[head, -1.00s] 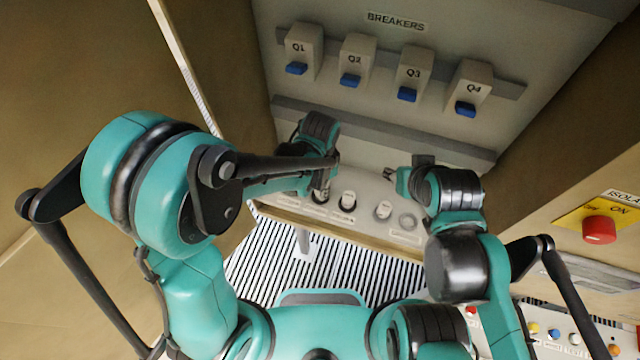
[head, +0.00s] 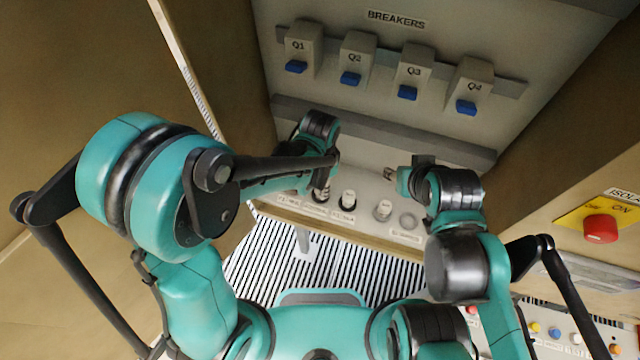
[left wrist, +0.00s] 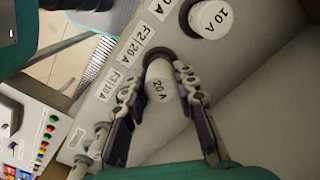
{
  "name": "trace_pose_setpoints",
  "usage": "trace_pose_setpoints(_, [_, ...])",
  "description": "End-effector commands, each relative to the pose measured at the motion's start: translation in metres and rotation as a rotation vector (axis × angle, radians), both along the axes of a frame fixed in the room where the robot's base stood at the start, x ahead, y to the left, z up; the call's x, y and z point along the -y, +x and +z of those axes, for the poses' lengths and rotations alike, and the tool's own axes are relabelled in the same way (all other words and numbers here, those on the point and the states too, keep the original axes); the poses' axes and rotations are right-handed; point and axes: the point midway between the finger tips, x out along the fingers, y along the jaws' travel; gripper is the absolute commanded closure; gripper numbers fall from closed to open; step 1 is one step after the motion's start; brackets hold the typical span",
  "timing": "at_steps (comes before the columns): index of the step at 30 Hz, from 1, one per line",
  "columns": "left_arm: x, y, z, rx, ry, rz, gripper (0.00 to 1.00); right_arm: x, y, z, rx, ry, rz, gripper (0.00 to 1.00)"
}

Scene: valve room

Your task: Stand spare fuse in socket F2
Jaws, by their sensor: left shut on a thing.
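My left gripper (left wrist: 158,88) is shut on a pale cylindrical fuse marked 20 A (left wrist: 159,86). In the left wrist view the fuse's far end meets the dark ring of socket F2 (left wrist: 151,51), beside the label F2 20 A (left wrist: 133,42). How deep the fuse sits is hidden by the fuse itself. In the head view my left gripper (head: 323,185) is over the fuse row, left of another fuse (head: 348,200). My right gripper (head: 391,181) hangs above the right end of the row, apart from the fuses; its jaws are too small to judge.
A 10 A fuse (left wrist: 210,18) stands close to the held one. Another pale fuse (head: 383,210) and a grey round holder (head: 408,221) are on the right of the shelf. Breakers Q1 to Q4 line the panel above. A red knob (head: 600,229) is at far right.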

Motion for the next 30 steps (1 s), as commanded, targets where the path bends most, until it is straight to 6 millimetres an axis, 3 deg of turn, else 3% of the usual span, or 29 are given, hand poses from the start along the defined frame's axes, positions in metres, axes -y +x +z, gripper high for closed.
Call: trace_pose_setpoints(30, [0.0,0.0,-0.0062,0.0,0.0,0.0,1.0,0.0,0.0,-0.0097,0.0,0.0,0.0,0.6])
